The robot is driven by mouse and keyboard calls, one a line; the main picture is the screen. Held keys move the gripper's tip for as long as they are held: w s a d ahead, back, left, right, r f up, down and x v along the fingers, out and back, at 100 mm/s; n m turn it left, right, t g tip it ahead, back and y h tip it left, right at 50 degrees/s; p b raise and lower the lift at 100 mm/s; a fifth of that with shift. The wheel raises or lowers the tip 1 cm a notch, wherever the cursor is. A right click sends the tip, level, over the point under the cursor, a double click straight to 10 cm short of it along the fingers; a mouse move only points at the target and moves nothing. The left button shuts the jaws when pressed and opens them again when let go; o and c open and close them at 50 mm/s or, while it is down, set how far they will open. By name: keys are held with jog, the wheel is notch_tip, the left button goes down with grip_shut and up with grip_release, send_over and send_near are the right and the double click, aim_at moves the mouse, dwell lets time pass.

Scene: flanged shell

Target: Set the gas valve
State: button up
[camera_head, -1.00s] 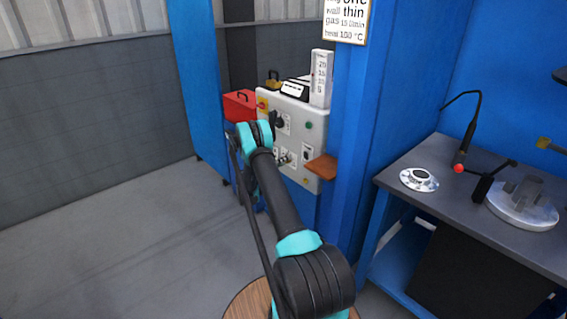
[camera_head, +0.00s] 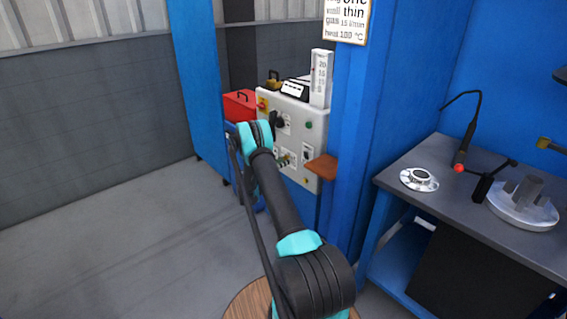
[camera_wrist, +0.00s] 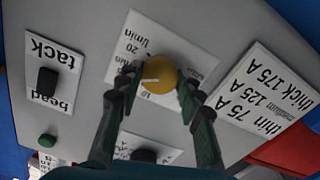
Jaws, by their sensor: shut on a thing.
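The gas valve is a round yellow knob (camera_wrist: 161,68) with a white pointer mark, on a white plate (camera_wrist: 118,68) lettered "20 l/min" in the wrist view. The pointer lies toward the left of the knob in that view. My gripper (camera_wrist: 160,92) is shut on the knob, one finger on each side. Part of the plate's lettering is hidden by the knob and fingers. In the head view my arm covers much of the pale machine panel (camera_head: 296,120), and the knob cannot be made out. The sign (camera_head: 346,20) reads "gas 15 l/min". A white scale tube (camera_head: 320,78) stands on the machine.
The wrist view shows a black tack/bead switch (camera_wrist: 47,80), a green button (camera_wrist: 47,140) and an ampere plate (camera_wrist: 262,92) around the knob. A brown shelf (camera_head: 322,167) juts from the panel's right. A bench (camera_head: 420,160) stands at right; the floor at left is clear.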

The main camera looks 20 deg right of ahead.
jog(key=shift+f, duration=0.1)
dwell(0.3)
jog(key=o, duration=1.2)
jog(key=shift+c, duration=0.2)
jog(key=v, duration=1.2)
